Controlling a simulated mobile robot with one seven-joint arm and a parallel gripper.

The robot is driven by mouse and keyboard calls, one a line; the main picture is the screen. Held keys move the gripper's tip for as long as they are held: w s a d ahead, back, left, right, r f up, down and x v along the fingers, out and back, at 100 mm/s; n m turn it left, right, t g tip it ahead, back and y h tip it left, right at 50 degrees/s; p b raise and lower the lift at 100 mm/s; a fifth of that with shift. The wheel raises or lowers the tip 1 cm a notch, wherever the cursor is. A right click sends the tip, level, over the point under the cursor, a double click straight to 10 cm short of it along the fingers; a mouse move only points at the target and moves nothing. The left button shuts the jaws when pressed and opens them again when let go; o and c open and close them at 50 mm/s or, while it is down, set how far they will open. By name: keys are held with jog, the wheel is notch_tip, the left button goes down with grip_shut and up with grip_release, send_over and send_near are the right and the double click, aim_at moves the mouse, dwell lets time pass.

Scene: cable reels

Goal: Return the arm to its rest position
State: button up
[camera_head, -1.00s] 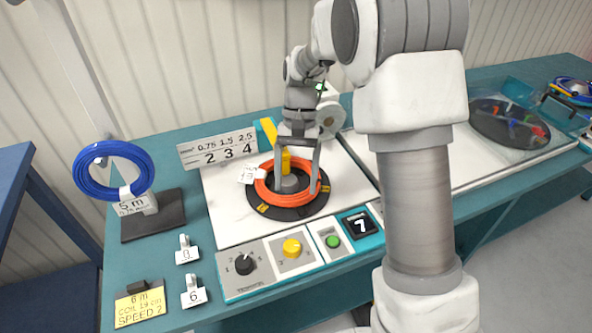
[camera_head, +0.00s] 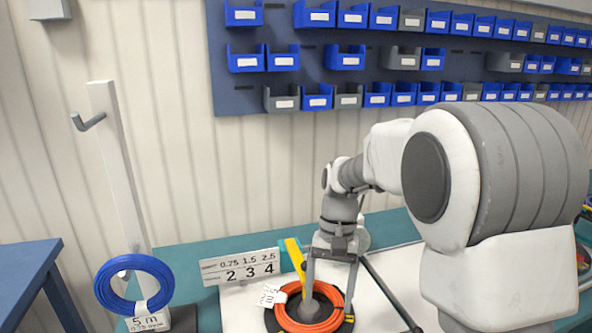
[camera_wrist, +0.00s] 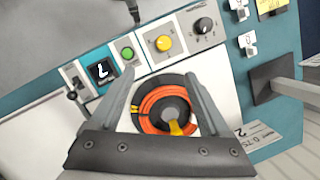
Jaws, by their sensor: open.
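My gripper (camera_head: 331,282) is open above the orange cable coil (camera_head: 291,323), its two fingers pointing down at either side of the reel's centre. In the wrist view the fingers of my gripper (camera_wrist: 168,92) are spread wide, with the orange coil (camera_wrist: 146,107) on its black reel showing between them. Nothing is held in the jaws. A white tag (camera_head: 270,296) is on the coil's left side, and a yellow arm (camera_head: 294,254) reaches over the reel. I cannot tell whether the fingers touch the coil.
A blue coil (camera_head: 134,284) stands on a holder at the left. A number plate (camera_head: 241,268) stands behind the reel. A white post with a hook (camera_head: 90,122) and a wall rack of blue bins (camera_head: 346,57) are behind.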

jog(key=s+d+r+n+t, duration=0.1)
jog(key=s+d+r+t, duration=0.2)
jog(key=s, duration=0.6)
jog(key=s+d+r+n+t+h, duration=0.1)
jog(key=s+d+r+t, duration=0.3)
jog(key=s+r, duration=0.3)
jog(key=shift+s+d+t, duration=0.2)
jog(key=shift+s+t, duration=0.6)
jog(key=shift+s, duration=0.05)
